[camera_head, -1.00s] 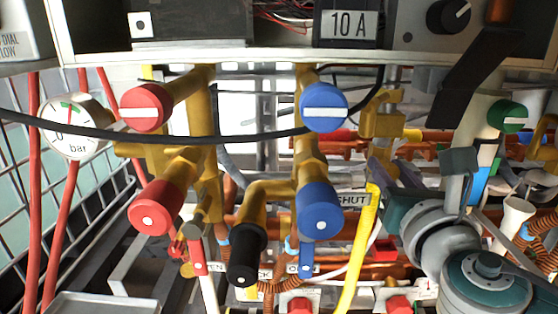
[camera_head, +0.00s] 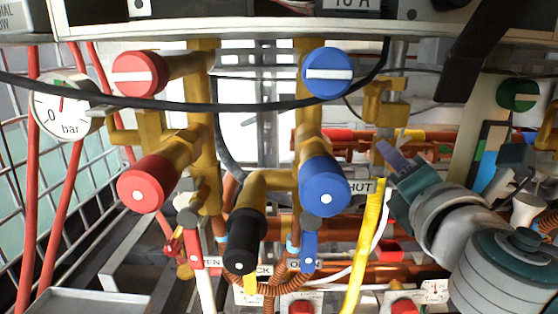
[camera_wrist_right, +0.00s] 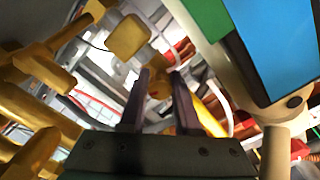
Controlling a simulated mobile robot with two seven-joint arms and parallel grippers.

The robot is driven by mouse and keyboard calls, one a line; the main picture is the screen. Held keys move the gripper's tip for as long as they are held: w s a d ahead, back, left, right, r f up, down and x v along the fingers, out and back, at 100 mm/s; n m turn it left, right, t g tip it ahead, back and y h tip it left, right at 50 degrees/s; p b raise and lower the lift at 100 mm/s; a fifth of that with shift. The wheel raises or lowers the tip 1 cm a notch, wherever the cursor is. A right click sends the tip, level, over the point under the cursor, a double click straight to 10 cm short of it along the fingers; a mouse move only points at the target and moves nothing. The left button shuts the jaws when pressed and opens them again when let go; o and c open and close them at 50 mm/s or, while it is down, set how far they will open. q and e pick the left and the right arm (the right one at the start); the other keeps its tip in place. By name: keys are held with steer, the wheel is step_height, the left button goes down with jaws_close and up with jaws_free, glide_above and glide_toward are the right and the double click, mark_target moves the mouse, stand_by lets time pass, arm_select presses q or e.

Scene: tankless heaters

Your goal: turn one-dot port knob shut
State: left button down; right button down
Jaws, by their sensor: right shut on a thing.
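Several knobs show one white dot: the lower red knob (camera_head: 147,184), the lower blue knob (camera_head: 325,185) and the black knob (camera_head: 243,240). A small red handle (camera_head: 195,250) and a small blue handle (camera_head: 308,247) hang below. I cannot tell which is the port knob meant. SHUT and OPEN labels are partly visible. My right gripper (camera_head: 385,152) is right of the lower blue knob, apart from it in the picture. In the wrist view its two dark fingers (camera_wrist_right: 159,98) stand with a narrow gap, and what they hold cannot be made out. My left gripper is not in view.
The upper red knob (camera_head: 139,74) and upper blue knob (camera_head: 327,72) carry white bars. A black cable (camera_head: 200,105) crosses in front of the pipes. A pressure gauge (camera_head: 62,107) is at left. A yellow hose (camera_head: 366,245) hangs just below my right gripper. A green knob (camera_head: 518,96) is at right.

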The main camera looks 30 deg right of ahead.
steer(key=m+b, duration=0.1)
steer(key=m, duration=0.2)
steer(key=shift+f+m, duration=0.1)
steer(key=shift+m, duration=0.3)
steer(key=m+b, duration=0.1)
steer(key=m, duration=0.2)
steer(key=shift+m+b, duration=0.3)
steer(key=m, duration=0.3)
steer(key=shift+b, duration=0.3)
steer(key=shift+m, duration=1.3)
steer(key=c, duration=0.6)
jaws_free()
